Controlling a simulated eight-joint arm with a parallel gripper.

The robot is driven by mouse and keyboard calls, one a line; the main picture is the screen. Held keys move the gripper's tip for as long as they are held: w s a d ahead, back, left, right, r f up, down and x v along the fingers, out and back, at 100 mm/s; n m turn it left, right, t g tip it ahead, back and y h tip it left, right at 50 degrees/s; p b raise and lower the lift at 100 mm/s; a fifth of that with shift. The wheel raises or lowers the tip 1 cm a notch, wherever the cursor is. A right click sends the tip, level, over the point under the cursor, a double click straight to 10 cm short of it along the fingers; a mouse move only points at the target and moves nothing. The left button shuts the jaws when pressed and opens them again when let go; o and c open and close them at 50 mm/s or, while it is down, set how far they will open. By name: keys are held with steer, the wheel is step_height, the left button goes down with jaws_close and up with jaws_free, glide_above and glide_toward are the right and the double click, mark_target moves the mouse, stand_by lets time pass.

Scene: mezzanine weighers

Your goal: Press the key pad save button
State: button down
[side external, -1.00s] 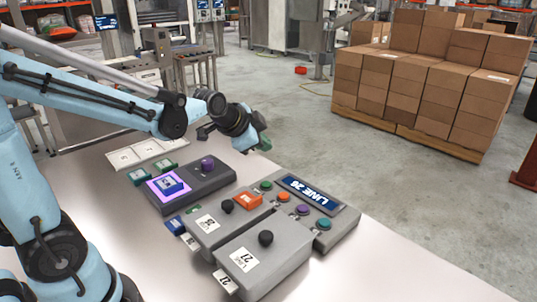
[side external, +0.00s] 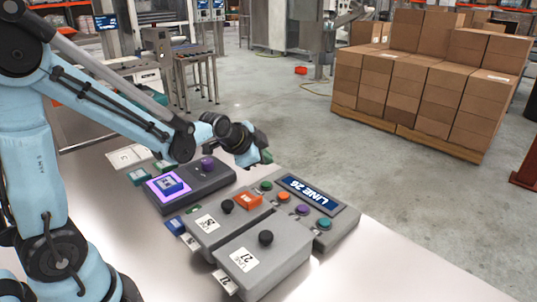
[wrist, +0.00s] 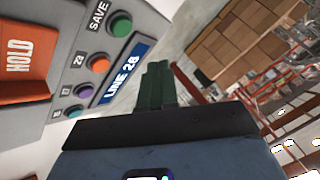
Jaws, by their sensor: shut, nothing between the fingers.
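The key pad is a grey panel with a column of round buttons and a blue display (side external: 311,194) reading LINE 28. In the wrist view, the save button (wrist: 120,24) is green, with the word SAVE beside it. It also shows in the side view (side external: 266,186), at the far end of the column. Below it are orange (side external: 284,197), purple (side external: 302,210) and teal (side external: 324,223) buttons. My gripper (side external: 266,158) is shut and empty, above and behind the green button, apart from the panel. Its green fingers also show in the wrist view (wrist: 156,85).
An orange HOLD block (side external: 248,201) and a black knob (side external: 226,206) sit beside the buttons. A grey box (side external: 285,262) with a black knob stands in front. Another grey box (side external: 212,183) with a purple knob is at left. The table's right side is clear.

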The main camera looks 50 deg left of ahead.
mark_target(264, 186)
steer(key=shift+f, duration=2.2)
steer(key=shift+f, duration=0.1)
steer(key=shift+f, duration=0.35)
steer(key=shift+f, duration=0.4)
stand_by(0.9)
steer(key=shift+r, duration=0.85)
steer(key=shift+r, duration=2.5)
